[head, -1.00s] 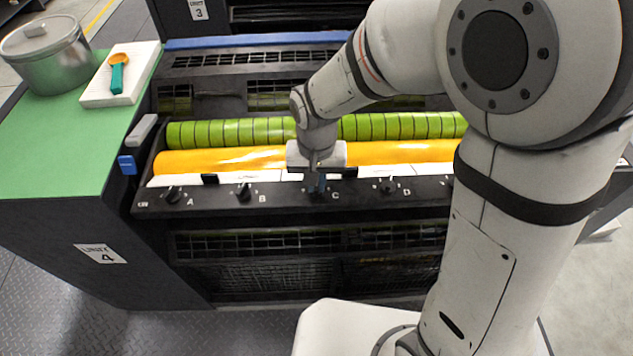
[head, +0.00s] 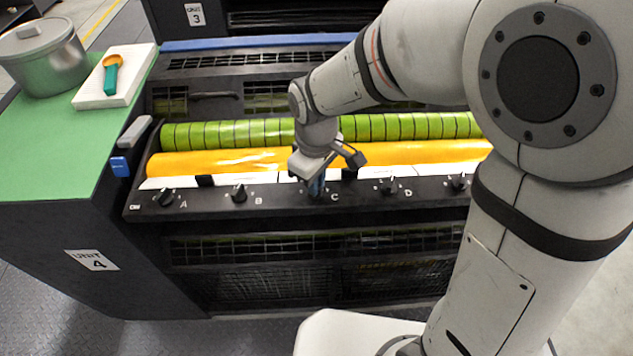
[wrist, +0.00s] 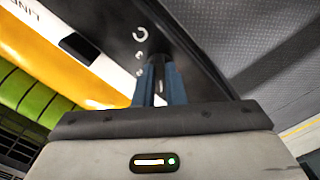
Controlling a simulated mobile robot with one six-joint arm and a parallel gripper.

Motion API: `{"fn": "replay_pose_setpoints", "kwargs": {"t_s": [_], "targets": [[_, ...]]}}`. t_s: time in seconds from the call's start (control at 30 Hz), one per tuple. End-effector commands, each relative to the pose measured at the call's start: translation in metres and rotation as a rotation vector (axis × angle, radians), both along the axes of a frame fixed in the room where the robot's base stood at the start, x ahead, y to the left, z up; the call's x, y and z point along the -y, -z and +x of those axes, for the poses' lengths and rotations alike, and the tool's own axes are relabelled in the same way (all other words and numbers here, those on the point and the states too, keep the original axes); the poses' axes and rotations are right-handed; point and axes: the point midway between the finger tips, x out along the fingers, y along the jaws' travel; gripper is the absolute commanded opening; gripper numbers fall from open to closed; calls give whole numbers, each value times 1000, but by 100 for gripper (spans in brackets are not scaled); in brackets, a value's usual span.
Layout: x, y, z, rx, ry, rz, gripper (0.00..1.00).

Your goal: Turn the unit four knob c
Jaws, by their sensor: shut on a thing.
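My gripper (head: 316,187) is over the front panel of unit four, at the knob labelled C. In the wrist view its two blue fingers (wrist: 158,85) are shut on knob C (wrist: 157,63), a small dark knob mostly hidden between them. The exact angle of the knob is hard to tell.
Knobs A (head: 166,197), B (head: 239,193) and D (head: 390,185) stand along the same black panel. Behind it lie a yellow roller (head: 220,162) and a green roller (head: 220,133). On the green top (head: 60,150) at left are a metal pot (head: 42,62) and a white pad (head: 92,97) with an orange-and-teal scoop (head: 111,75).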

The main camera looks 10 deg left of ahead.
Motion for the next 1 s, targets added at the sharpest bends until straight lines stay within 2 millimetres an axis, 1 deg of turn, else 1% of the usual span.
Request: {"fn": "replay_pose_setpoints", "kwargs": {"t_s": [0.2,0.5,0.7,1.0], "targets": [[0,0,1,2,-185,0,0],[0,0,2,2,-364,0,0],[0,-1,2,3,-424,0,0],[0,-1,2,3,-447,0,0]]}}
